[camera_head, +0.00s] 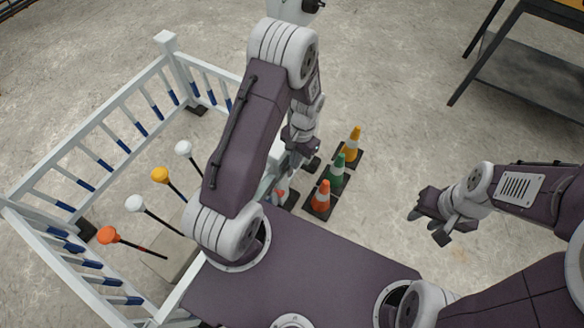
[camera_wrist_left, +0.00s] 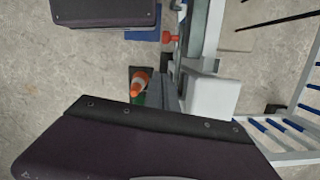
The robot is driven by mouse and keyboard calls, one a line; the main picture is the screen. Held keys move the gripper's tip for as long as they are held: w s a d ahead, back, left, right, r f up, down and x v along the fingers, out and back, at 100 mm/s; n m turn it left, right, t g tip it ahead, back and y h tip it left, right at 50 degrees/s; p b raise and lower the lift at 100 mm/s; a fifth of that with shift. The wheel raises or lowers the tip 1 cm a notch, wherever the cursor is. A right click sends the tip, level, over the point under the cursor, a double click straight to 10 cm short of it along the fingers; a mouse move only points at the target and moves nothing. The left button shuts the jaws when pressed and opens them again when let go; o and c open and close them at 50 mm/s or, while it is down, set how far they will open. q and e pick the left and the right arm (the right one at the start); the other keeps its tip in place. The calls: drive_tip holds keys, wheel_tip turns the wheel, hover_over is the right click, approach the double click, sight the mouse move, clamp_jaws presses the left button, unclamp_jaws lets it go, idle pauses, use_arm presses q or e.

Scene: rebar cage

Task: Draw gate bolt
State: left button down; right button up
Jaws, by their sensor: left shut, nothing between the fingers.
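A white fence gate (camera_head: 290,160) stands beneath my left arm and is mostly hidden by it. A small red knob (camera_head: 281,193), seemingly the bolt's handle, shows low beside the arm. In the left wrist view the red knob (camera_wrist_left: 172,37) stands out from the side of a grey-white rail (camera_wrist_left: 207,35). My right gripper (camera_head: 428,226) is open and empty over bare floor at the right.
Orange (camera_head: 321,198), green (camera_head: 337,172) and yellow (camera_head: 352,144) cones stand right of the gate. White railing (camera_head: 90,128) encloses several ball-topped rods (camera_head: 160,175) at the left. A dark table (camera_head: 520,75) stands back right.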

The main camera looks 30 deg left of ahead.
use_arm(q)
drive_tip(key=s+a+f+b, duration=0.1)
drive_tip(key=s+f+b, duration=0.2)
drive_tip(key=f, duration=0.6)
drive_tip(key=shift+s, duration=0.9)
